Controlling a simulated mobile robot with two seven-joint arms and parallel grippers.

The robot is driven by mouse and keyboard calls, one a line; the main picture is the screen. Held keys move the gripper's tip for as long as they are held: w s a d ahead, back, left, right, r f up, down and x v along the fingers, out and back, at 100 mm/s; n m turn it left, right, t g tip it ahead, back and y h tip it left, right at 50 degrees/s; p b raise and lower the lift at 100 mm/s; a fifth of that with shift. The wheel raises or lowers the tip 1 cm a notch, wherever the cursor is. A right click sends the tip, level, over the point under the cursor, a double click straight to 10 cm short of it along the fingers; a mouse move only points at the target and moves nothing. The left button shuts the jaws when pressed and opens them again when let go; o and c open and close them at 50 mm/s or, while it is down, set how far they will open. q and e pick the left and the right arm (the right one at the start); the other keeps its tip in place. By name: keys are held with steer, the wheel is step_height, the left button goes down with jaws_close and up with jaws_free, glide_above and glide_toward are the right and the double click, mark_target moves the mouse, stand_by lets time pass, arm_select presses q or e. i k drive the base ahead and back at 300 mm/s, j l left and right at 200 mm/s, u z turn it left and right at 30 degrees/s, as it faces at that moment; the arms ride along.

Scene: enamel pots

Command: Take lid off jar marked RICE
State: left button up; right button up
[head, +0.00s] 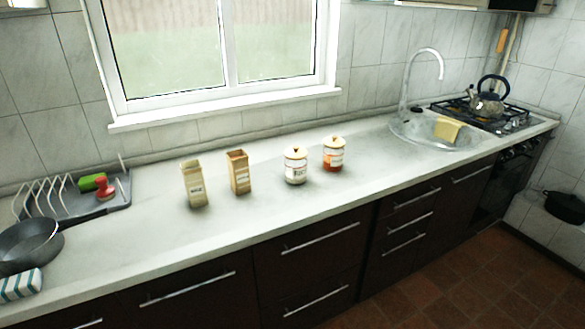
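Two jars with cream lids and knobs stand upright on the pale countertop (250,213). The left jar (296,175) has whitish contents and a white label. Its lid (295,153) is on. The right jar (331,164) shows orange-red contents below a white label. Its lid (334,142) is also on. The lettering is too small to read, so I cannot tell which jar is marked RICE. Neither of my grippers is in the head view.
Two tall tan containers (194,184) (239,173) stand left of the jars. A dish rack (70,200), dark pan (25,243) and striped cloth (20,286) are at the left. A sink (408,132) and stove with kettle (487,104) are at the right. Counter before the jars is clear.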

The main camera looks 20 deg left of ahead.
mark_target(295, 152)
steer(key=i+l+u, duration=0.15)
steer(key=u, duration=0.3)
steer(key=i+l+u, duration=0.1)
steer(key=l+u, duration=0.75)
steer(key=i+l, duration=0.1)
steer(key=l, duration=0.5)
steer(key=l+u, duration=0.1)
steer(key=l, duration=0.5)
steer(key=i, duration=0.05)
